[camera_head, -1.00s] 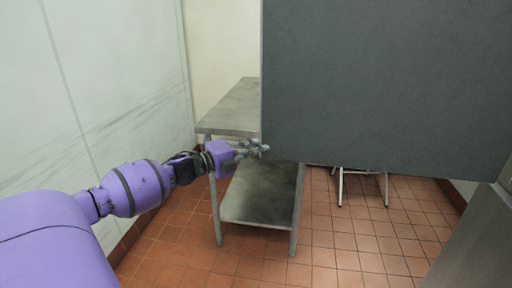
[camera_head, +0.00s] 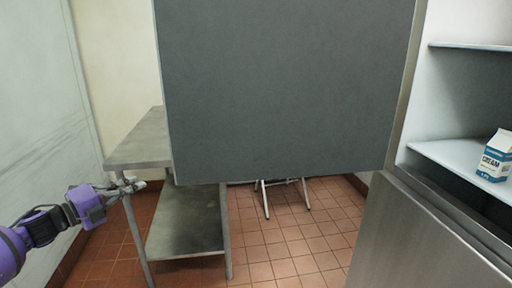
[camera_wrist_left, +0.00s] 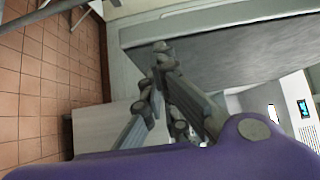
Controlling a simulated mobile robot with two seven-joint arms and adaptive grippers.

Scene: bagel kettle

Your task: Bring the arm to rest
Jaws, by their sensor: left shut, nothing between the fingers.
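My left gripper (camera_head: 130,186) is at the lower left in the head view, on the purple left arm (camera_head: 84,204). It is shut with nothing between its fingers. It is beside the left edge of the large dark grey door panel (camera_head: 285,90), in front of the metal table's legs. In the left wrist view the gripper's fingers (camera_wrist_left: 152,85) come together in front of the panel's underside edge. Whether they touch the panel cannot be told. My right gripper is not in view.
A metal table (camera_head: 145,140) with a lower shelf (camera_head: 185,225) stands behind the panel. A steel front (camera_head: 410,245) is below. Tiled floor (camera_head: 290,250) is free in the middle.

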